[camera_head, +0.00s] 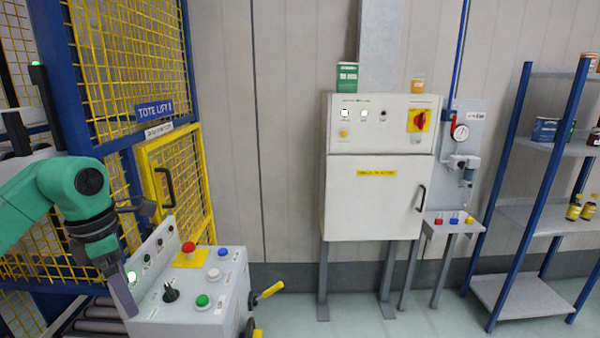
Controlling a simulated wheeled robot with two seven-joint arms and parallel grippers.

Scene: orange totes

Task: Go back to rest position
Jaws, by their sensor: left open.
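My left gripper (134,258) is at the lower left, at the end of a green and black arm that comes in from the left edge. It is open, and I see nothing held in it. One finger hangs down beside the left edge of the grey control console (215,312); I cannot tell whether it touches. The console carries a red mushroom button (188,249), a green button (202,301), a blue button (222,252) and a black knob (170,292). My right gripper is not in view.
A yellow mesh cage with blue posts and a "TOTE LIFT" sign (155,111) stands behind the arm. A white cabinet (372,207) stands by the back wall. A blue and grey shelf (520,298) is at the right. The floor between console and cabinet is clear.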

